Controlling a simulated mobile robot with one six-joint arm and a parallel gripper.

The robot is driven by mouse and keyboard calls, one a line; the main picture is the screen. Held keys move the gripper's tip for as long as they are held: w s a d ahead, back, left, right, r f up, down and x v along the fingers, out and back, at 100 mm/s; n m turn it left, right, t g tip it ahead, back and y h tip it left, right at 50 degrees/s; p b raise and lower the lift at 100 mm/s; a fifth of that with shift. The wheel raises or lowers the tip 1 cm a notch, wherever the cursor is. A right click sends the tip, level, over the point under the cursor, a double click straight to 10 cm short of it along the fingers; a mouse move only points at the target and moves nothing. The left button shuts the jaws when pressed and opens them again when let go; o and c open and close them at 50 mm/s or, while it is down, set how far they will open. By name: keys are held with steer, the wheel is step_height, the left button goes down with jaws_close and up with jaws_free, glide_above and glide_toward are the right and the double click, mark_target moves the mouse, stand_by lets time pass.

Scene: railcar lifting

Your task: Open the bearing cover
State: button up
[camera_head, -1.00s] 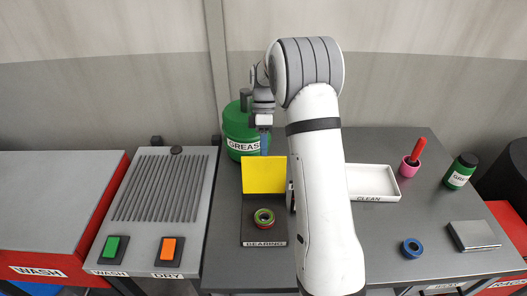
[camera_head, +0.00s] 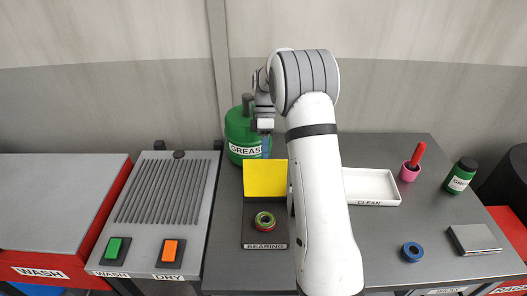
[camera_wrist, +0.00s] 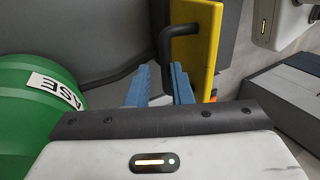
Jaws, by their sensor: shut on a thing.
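The yellow bearing cover (camera_head: 265,179) stands upright at the back of the dark box labelled BEARING (camera_head: 252,236). The box is open, and a bearing with green and red rings (camera_head: 264,220) lies in it. My gripper (camera_head: 265,146) is behind the cover, its blue fingers pointing down. In the wrist view, the cover (camera_wrist: 209,45) is right of the blue fingers, and its dark bent handle (camera_wrist: 168,38) runs down between them. My gripper is shut on this handle. The exact contact is partly hidden.
A green grease can (camera_head: 240,137) stands close behind and left of the cover. A white CLEAN tray (camera_head: 371,187) is to the right, partly behind my arm. The grey washer top with green and orange buttons (camera_head: 170,254) is at left. A blue ring (camera_head: 412,252) lies front right.

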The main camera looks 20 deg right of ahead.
steer(key=shift+o, duration=0.7)
steer(key=f, duration=0.3)
steer(key=shift+s+f+g, duration=0.25)
steer(key=shift+f+g, duration=0.1)
steer(key=shift+g, duration=0.05)
steer(key=o, duration=0.3)
steer(key=shift+t, duration=0.3)
steer(key=b+v, duration=0.1)
steer(key=v, duration=1)
steer(key=shift+a+r, duration=0.1)
steer(key=shift+r, duration=0.05)
steer(key=s+a+r+m+t+h, duration=0.1)
steer(key=s+a+r+m+t, duration=0.1)
steer(key=s+r+m, duration=0.35)
steer(key=s+a+r+m+t, duration=0.2)
steer(key=s+r, duration=0.1)
steer(key=s, duration=0.6)
steer(key=s+f+m+t, duration=0.1)
steer(key=s+m, duration=0.1)
steer(key=s, duration=0.3)
steer(key=s+a+f+m+t, duration=0.1)
steer(key=s+f+m+t, duration=0.1)
steer(key=s, duration=0.4)
steer(key=s+f+m+t, duration=0.1)
steer(key=s+f+m, duration=0.1)
steer(key=s, duration=0.4)
steer(key=shift+s+a+m+t+h, duration=0.3)
steer(key=shift+m+t, duration=0.1)
steer(key=shift+m, duration=0.35)
